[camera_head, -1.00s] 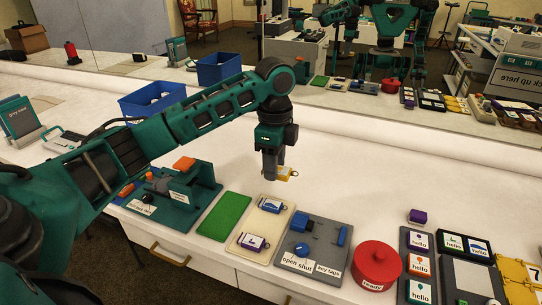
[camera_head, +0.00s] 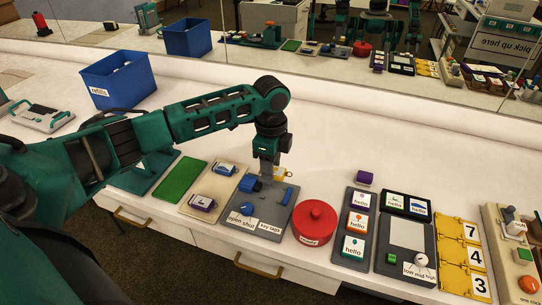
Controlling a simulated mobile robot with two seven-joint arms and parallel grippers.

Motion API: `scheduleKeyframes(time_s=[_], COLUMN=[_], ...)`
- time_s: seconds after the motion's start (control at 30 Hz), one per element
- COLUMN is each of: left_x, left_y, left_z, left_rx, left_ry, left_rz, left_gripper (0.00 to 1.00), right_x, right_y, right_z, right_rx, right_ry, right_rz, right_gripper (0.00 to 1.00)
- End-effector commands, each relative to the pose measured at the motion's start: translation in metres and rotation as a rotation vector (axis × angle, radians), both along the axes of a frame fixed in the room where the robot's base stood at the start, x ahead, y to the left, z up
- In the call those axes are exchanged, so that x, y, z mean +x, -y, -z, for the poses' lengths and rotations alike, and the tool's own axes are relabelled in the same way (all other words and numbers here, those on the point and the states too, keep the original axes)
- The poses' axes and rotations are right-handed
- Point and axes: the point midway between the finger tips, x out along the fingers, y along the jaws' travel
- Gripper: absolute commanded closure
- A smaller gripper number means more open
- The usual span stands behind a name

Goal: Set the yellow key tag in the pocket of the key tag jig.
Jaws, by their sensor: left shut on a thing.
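My left gripper (camera_head: 267,178) is shut on the yellow key tag (camera_head: 282,174), which sticks out to the right of its fingers. The gripper points down over the back edge of the grey board (camera_head: 268,222), which carries "open shut" and "key tags" labels and looks like the key tag jig. The board has a blue block (camera_head: 250,183), a blue knob (camera_head: 247,208) and an upright blue bar (camera_head: 288,196). The pocket itself cannot be made out. The tag appears held above the board; the exact gap is unclear. My right gripper is not in view.
A green mat (camera_head: 180,180) lies beyond. A red round pot (camera_head: 315,222) stands close on the right. A mirror reflects the scene.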

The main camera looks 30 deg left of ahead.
Motion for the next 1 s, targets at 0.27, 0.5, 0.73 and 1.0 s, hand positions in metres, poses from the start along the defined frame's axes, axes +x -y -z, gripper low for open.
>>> scheduleKeyframes(time_s=[0.27,0.5,0.73,1.0], left_x=[-0.001,-0.001,-0.001,0.0], left_y=[0.0,0.0,0.0,0.0], left_z=[0.014,0.041,0.059,0.069], left_rx=[0.001,0.0,0.0,0.0], left_ry=[-0.001,0.0,-0.001,0.001], left_rz=[0.002,0.002,0.001,0.001], left_gripper=[0.9,0.9,0.9,0.9], right_x=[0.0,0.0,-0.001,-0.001], right_y=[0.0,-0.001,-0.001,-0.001], right_z=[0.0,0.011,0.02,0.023], right_rx=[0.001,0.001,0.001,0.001], right_ry=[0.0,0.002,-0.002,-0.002], right_rz=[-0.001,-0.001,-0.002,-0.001], right_gripper=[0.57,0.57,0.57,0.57])
